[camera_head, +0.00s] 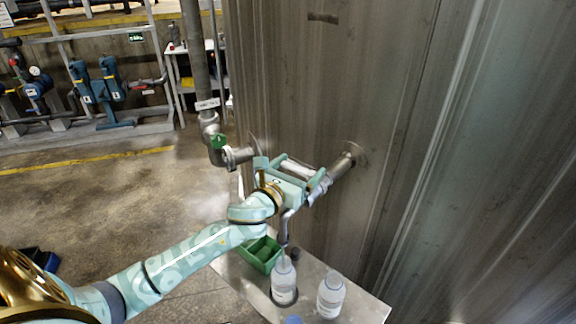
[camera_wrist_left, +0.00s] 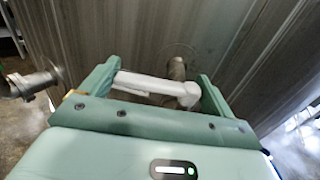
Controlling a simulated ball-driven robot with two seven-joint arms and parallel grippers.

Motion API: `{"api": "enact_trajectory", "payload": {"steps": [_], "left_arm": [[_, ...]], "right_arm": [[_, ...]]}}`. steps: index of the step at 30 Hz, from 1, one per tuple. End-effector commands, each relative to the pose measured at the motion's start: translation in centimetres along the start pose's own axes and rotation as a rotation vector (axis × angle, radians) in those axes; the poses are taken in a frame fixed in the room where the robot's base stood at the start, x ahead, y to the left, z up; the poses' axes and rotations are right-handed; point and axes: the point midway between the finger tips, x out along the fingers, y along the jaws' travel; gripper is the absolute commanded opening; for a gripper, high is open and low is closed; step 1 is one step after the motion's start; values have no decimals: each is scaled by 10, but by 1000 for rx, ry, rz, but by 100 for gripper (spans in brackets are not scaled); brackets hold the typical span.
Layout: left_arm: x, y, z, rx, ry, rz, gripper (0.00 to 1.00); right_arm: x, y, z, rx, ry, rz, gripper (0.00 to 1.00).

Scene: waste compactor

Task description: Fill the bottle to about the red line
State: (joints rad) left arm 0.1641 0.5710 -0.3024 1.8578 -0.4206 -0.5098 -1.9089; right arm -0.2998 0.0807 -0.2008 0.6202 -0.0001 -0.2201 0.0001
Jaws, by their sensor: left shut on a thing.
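My left gripper (camera_head: 297,170) is shut on the pale handle (camera_wrist_left: 155,86) of a tap. The handle lies crosswise between the two fingers in the left wrist view. The tap's metal pipe (camera_head: 346,163) comes out of the steel wall, and its spout (camera_head: 285,228) points down. A clear bottle (camera_head: 284,285) with a label stands upright on the metal shelf (camera_head: 362,310), roughly below the spout. A second labelled bottle (camera_head: 331,292) stands to its right. I cannot make out a red line or a liquid level. My right gripper is not in view.
A green crate (camera_head: 250,262) sits on the shelf left of the bottles. A blue cap (camera_head: 293,320) shows at the bottom edge. A second pipe outlet (camera_head: 236,156) is left of the gripper. The steel wall (camera_head: 440,130) closes off the right side; open floor lies left.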

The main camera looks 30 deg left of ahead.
Motion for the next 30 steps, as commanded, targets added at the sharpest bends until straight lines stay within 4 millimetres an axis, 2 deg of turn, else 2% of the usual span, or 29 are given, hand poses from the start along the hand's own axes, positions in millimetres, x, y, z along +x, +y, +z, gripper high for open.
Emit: {"api": "enact_trajectory", "payload": {"steps": [4, 15, 30], "left_arm": [[2, -11, 3, -6, 0, 87, 47], [-6, -14, 1, -4, 1, 314, 47], [-9, -14, 0, 1, 1, 401, 47]], "right_arm": [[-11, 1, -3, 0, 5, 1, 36], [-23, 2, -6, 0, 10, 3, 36], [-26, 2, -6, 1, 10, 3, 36]]}}
